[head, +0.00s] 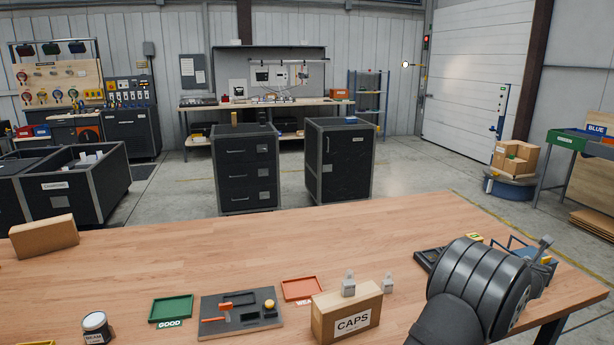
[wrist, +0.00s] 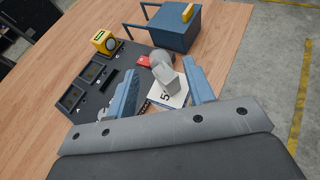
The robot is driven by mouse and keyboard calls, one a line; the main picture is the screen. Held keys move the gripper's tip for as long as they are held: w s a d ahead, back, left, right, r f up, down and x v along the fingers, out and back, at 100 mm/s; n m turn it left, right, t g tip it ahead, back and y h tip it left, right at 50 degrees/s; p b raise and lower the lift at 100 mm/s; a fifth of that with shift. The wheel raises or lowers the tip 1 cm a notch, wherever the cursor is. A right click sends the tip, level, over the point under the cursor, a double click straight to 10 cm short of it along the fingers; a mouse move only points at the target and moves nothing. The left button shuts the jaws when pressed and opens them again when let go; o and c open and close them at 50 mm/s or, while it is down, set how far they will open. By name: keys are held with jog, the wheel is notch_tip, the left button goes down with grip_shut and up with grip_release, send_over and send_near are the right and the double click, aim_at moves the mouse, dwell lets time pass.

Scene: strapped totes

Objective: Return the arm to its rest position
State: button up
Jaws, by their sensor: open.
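My gripper (wrist: 163,90) shows in the wrist view with its two blue fingers spread apart, above the right end of the table. A grey piece (wrist: 167,72) on a white card marked 5 (wrist: 172,95) appears between and beyond the fingertips. I cannot tell how far below the fingers it lies, and no finger is clearly touching it. In the head view my dark ridged arm (head: 480,285) reaches over the table's right side and hides most of the gripper.
A black tray (wrist: 95,85) with square pockets and a yellow device (wrist: 105,42) lie beside the gripper. A blue tote (wrist: 178,28) stands behind. The CAPS box (head: 345,312) stands left of my arm. The table's middle (head: 250,245) is clear.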

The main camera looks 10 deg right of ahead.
aim_at(527, 257)
jog(key=v, duration=0.9)
jog(key=x, duration=1.2)
jog(key=shift+w+d, duration=0.1)
jog(key=shift+d, duration=0.05)
notch_tip(527, 257, up, 4)
jog(key=shift+r, duration=0.1)
jog(key=s+r, duration=0.7)
jog(key=s, duration=0.5)
jog(key=w+a+f+n+y, duration=0.2)
jog(key=w+a+n+y, duration=0.2)
jog(key=w+a, duration=0.3)
jog(key=w+a+f+n+y, duration=0.3)
jog(key=w+a+y, duration=0.1)
jog(key=w+a, duration=0.4)
jog(key=w+a+f+n+t+y, duration=0.1)
jog(key=w+a+n+y, duration=0.3)
jog(key=w+a, duration=0.4)
jog(key=shift+w+a+f+n+y, duration=0.2)
jog(key=shift+w+f+n+y, duration=0.1)
jog(key=shift+w+f, duration=0.35)
dwell(1.3)
